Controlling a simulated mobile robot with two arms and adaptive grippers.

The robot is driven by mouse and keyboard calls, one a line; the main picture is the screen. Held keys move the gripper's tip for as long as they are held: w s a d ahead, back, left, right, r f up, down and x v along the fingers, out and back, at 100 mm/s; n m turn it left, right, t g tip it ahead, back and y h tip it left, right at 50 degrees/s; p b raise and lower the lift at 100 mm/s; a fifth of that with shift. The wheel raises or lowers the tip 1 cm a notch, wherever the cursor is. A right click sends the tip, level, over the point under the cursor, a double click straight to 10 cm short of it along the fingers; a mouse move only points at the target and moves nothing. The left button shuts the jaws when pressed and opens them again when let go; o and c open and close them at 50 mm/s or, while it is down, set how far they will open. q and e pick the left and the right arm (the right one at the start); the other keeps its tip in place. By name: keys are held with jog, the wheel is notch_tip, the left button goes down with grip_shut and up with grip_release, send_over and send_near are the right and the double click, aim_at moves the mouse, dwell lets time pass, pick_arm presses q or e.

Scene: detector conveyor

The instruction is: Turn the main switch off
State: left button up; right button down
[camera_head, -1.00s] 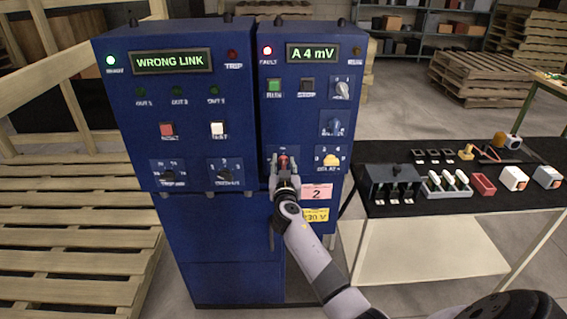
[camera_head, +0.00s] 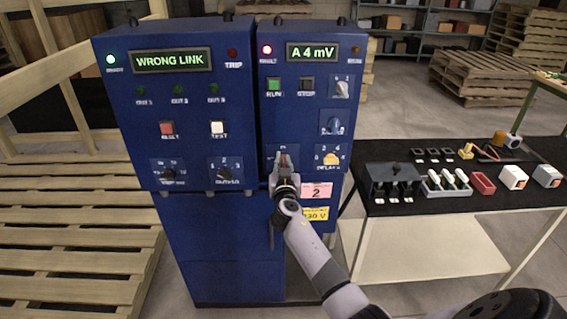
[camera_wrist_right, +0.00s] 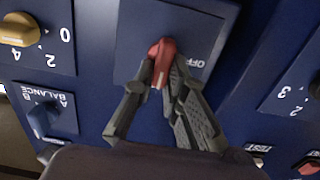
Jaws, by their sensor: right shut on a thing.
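The main switch is a red rotary knob (camera_wrist_right: 161,48) on a dark blue plate (camera_wrist_right: 200,28) with the word OFF beside it in the right wrist view. My right gripper (camera_wrist_right: 164,78) is shut on the red knob, its fingers on either side of it. In the head view the right gripper (camera_head: 285,172) reaches the lower left of the right-hand cabinet (camera_head: 310,110) and mostly covers the knob (camera_head: 284,159). The knob's pointing direction is hard to read. My left gripper is in neither view.
A yellow knob (camera_head: 331,158) and a blue knob (camera_head: 333,126) sit close to the right of my gripper. The WRONG LINK cabinet (camera_head: 185,100) adjoins on the left. A black-topped table (camera_head: 450,208) with several small parts stands at the right.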

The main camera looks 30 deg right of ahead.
dwell(0.4)
jog(key=n+b, duration=0.1)
jog(key=n, duration=0.1)
jog(key=n+b, duration=0.1)
jog(key=n, duration=0.1)
jog(key=shift+w+a+f, duration=0.1)
jog(key=shift+w+a, duration=0.05)
jog(key=n, duration=0.9)
jog(key=f+n, duration=0.1)
jog(key=n, duration=0.3)
jog(key=shift+w+a+n, duration=0.2)
jog(key=shift+a+n, duration=0.1)
jog(key=shift+n, duration=0.1)
jog(key=c, duration=1.7)
grip_release()
jog(key=shift+o, duration=0.5)
